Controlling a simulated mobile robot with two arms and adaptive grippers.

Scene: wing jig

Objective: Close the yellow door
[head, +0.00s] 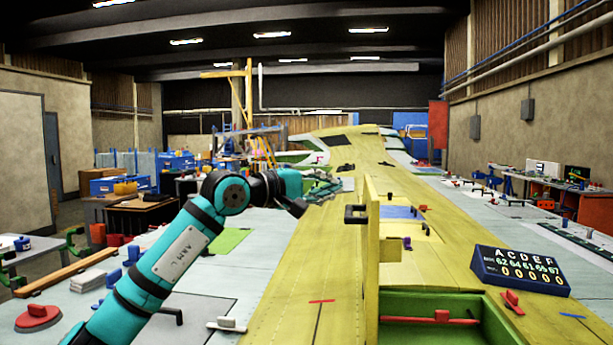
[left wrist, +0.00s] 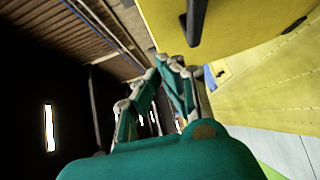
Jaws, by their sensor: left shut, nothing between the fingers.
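The yellow door (head: 371,265) stands upright, seen nearly edge-on, at the left edge of a green-lined opening (head: 478,303) in the yellow wing. A black handle (head: 356,214) sticks out from its left face. My left gripper (head: 330,189) is shut and empty, left of the door's top and apart from the handle in the picture. In the left wrist view, the fingers (left wrist: 168,72) are together below the yellow door panel (left wrist: 240,30) and its black handle (left wrist: 195,18). My right gripper is not in view.
A dark blue counter box (head: 520,270) with digits sits right of the opening. A red bar (head: 425,320) lies across the opening. Red clamps and small tools lie on the pale surfaces on both sides. The wing surface (head: 300,270) left of the door is mostly clear.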

